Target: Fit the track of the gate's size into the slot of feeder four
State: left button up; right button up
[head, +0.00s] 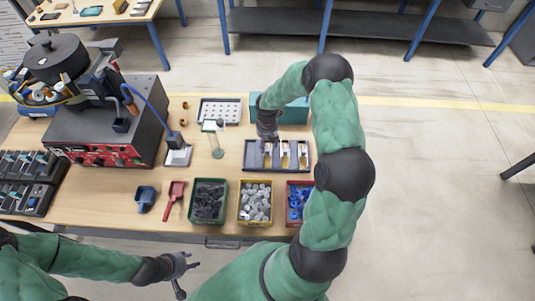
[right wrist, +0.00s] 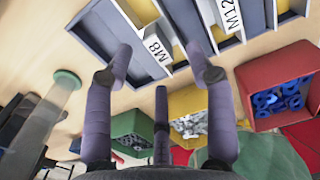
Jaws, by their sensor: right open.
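A grey divided tray (head: 248,155) holds several pale and yellowish tracks (head: 285,155) in its compartments. In the right wrist view, two of its labels read M8 (right wrist: 157,49) and M12 (right wrist: 232,17). My left gripper (head: 188,270) is open and empty in front of the table's front edge. The bowl feeder (head: 55,58) stands on a red-fronted box at the left. I cannot make out the gate's size or feeder four's number.
Green (head: 208,181), yellow (head: 255,184) and red (head: 293,186) bins stand along the front edge. A white perforated tray (head: 220,102) and teal box (head: 262,104) are behind. A dark rack (head: 25,195) stands far left.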

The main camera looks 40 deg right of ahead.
aim_at(268, 152)
jog(key=f, duration=0.4)
jog(key=shift+w+f+b, duration=0.2)
jog(key=shift+w+b, duration=0.1)
jog(key=shift+b, duration=0.05)
grip_shut()
jog(key=shift+r, duration=0.2)
